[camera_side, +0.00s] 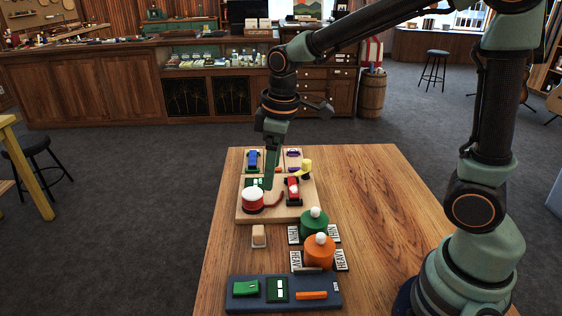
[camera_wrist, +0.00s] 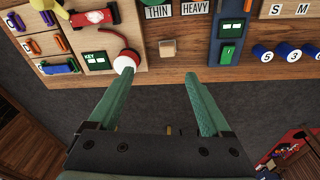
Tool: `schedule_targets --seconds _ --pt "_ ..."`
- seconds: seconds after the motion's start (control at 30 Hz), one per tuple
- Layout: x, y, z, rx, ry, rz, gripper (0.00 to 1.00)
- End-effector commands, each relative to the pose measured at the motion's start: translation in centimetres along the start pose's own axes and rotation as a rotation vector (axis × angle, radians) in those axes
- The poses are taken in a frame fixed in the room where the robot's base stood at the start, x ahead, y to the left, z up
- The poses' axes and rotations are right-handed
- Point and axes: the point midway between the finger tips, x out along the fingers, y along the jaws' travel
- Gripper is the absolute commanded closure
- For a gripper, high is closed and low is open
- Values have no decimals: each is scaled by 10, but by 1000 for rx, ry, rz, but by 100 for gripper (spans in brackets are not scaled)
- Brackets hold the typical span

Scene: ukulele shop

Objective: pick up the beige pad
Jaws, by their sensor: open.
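My gripper (camera_side: 268,186) hangs pointing down over the toy board, behind the pad in the side view. In the wrist view my gripper (camera_wrist: 159,74) is open, with nothing between its fingers.
The green (camera_side: 314,224) and orange (camera_side: 319,252) pieces stand right of the pad. A dark blue tray (camera_side: 318,283) lies in front. The table's right side is clear.

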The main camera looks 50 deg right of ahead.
Motion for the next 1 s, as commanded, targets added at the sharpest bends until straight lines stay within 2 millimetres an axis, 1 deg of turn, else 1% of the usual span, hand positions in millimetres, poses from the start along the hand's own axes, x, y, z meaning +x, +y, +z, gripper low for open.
schedule_targets --seconds 0.03,0.1,0.2,0.33,0.47,0.57,0.7,0.8,1.0 --pt "13 -2 -6 -43 -29 -17 18" --pt "28 -3 -14 -100 -58 -35 18" --pt "45 -5 -21 -163 -89 -56 18" --pt "58 -8 -26 -214 -111 -72 18" --pt "69 -8 -26 -229 -118 -78 18" --pt "83 -10 -24 -229 -120 -79 18" --pt "107 -11 -21 -228 -120 -79 18" --pt "120 -12 -19 -227 -120 -79 18" --pt "133 -13 -18 -227 -117 -77 18"
